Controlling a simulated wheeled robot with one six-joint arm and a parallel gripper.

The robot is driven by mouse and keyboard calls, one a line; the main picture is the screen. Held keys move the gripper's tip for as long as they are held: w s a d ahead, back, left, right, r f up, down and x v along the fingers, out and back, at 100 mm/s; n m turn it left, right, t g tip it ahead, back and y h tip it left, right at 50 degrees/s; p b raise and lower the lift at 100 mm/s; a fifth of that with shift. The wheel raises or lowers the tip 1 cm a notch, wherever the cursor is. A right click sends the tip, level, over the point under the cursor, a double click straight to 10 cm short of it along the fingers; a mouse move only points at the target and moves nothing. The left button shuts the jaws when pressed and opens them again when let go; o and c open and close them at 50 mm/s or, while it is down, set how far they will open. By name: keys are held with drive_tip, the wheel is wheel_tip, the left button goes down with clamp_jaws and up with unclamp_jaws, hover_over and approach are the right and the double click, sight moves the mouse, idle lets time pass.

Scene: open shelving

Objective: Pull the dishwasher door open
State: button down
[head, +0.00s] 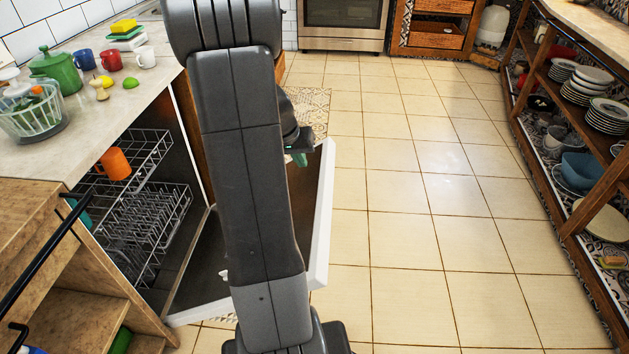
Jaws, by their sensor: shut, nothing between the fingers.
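The dishwasher door (323,215) is hinged low and tilted outward, well away from the dishwasher opening. Its white edge shows to the right of my arm, and its dark inner face (198,265) shows to the left. My arm covers the middle of the door. My gripper (300,159) is partly hidden behind my arm, near the door's far upper corner, shut and empty. I cannot tell whether it touches the door. The dishwasher (189,135) stands open under the counter, with wire racks (145,205) inside and an orange mug (115,164) in the upper rack.
The counter (120,120) holds a dish basket (33,112), a green pot (56,70) and several mugs. A wooden cabinet (60,225) stands at the near left. Shelving (560,215) with dishes lines the right. The tiled floor (430,215) between is clear.

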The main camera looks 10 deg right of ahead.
drive_tip(key=b, duration=0.3)
approach(322, 193)
drive_tip(key=x, duration=0.5)
drive_tip(key=shift+w+a+r, duration=0.1)
drive_tip(key=shift+w+a, duration=0.1)
drive_tip(key=shift+w, duration=0.1)
drive_tip(key=shift+s+d+f+b, duration=0.15)
drive_tip(key=shift+d+f+b, duration=0.15)
drive_tip(key=shift+d+f, duration=0.2)
drive_tip(key=shift+f, duration=0.1)
